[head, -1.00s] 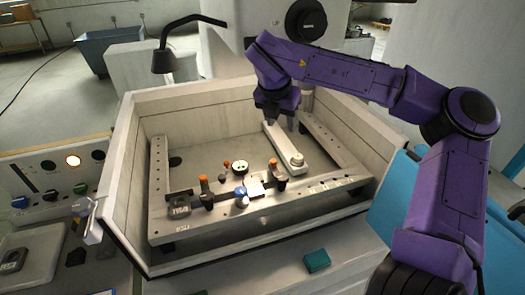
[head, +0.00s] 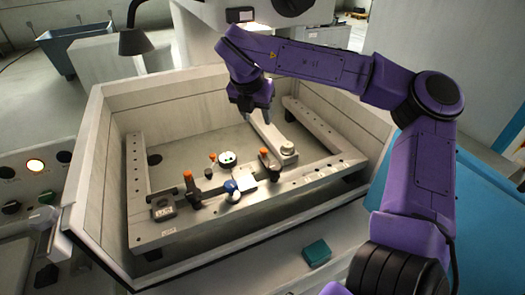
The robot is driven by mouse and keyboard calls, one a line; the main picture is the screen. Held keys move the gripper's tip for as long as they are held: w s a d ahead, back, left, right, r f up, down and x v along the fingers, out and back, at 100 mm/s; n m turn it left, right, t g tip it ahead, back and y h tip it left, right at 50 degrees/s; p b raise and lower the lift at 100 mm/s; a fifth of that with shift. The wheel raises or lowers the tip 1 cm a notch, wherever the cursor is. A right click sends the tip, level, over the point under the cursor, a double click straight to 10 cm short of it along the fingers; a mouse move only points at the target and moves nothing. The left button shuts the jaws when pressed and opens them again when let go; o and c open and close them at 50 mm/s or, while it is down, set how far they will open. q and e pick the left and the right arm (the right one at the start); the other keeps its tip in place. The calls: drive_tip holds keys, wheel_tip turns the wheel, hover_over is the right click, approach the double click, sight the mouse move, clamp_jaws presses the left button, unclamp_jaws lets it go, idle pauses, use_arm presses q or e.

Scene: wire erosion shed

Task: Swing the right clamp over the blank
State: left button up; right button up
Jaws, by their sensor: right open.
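The right clamp (head: 269,166), dark with an orange top, stands on the front rail of the frame in the tank. The blank (head: 243,180), a small pale plate, lies just to its left on the rail. Which way the clamp's arm points is hard to make out. The left clamp (head: 190,187), also orange-topped, stands to the left of the blank. My right gripper (head: 253,112) is open and points down, above and behind the right clamp, apart from it. My left gripper is not in view.
A blue ball (head: 230,186) and a white ball are at the rail before the blank. A round white dial (head: 227,158) sits behind it. The tank's walls (head: 95,165) surround the frame. A teal block (head: 317,252) lies on the front ledge.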

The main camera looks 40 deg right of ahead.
drive_tip(key=b, duration=0.4)
approach(263, 150)
drive_tip(key=r, duration=0.2)
drive_tip(key=p+x, duration=0.3)
drive_tip(key=x, duration=0.6)
drive_tip(key=shift+s+a+f, duration=0.15)
drive_tip(key=shift+a, duration=0.05)
drive_tip(key=shift+d+f, duration=0.1)
drive_tip(key=shift+f, duration=0.35)
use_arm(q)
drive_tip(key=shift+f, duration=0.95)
use_arm(e)
clamp_jaws()
